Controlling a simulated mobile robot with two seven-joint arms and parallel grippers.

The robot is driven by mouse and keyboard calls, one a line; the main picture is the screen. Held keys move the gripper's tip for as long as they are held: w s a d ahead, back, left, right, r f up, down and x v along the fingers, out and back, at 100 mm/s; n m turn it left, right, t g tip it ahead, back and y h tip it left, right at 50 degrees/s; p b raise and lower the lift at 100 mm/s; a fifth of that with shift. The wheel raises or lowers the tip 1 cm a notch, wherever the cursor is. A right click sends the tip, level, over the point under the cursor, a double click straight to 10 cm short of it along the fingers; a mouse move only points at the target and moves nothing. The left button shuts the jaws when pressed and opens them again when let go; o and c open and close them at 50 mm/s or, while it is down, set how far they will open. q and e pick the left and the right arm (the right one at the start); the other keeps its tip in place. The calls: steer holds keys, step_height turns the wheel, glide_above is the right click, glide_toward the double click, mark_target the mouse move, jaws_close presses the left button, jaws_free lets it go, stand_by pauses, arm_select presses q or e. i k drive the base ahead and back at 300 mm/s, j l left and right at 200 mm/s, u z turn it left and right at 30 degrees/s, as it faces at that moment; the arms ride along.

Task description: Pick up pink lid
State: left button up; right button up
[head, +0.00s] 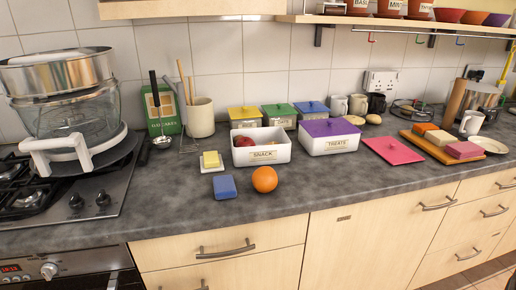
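The pink lid (393,150) lies flat on the grey worktop, right of the white TREATS box (329,145), which has a purple lid on it. The white SNACK box (261,154) to the left is open, with several items inside, one of them red. Neither of my grippers shows in the head view.
A wooden board (428,148) with coloured blocks is close to the lid's right. An orange (264,179), a blue block (224,187) and a yellow block on a dish (211,162) are at the left front. The worktop in front of the lid is clear.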

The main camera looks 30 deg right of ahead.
mark_target(396, 153)
steer(key=z, duration=1.9)
steer(key=u, duration=0.35)
steer(key=l+u, duration=0.15)
steer(key=u, duration=0.25)
steer(key=i+l+u, duration=0.1)
steer(key=u, duration=0.25)
steer(key=l+u, duration=0.65)
steer(key=k+l+u, duration=0.15)
steer(key=l+u, duration=0.15)
steer(key=l, duration=0.15)
steer(key=k+l, duration=0.1)
steer(key=l, duration=0.2)
steer(key=l+u, duration=0.15)
steer(key=l, duration=0.15)
steer(key=k+l, duration=0.15)
steer(key=l, duration=0.15)
steer(key=u, duration=0.05)
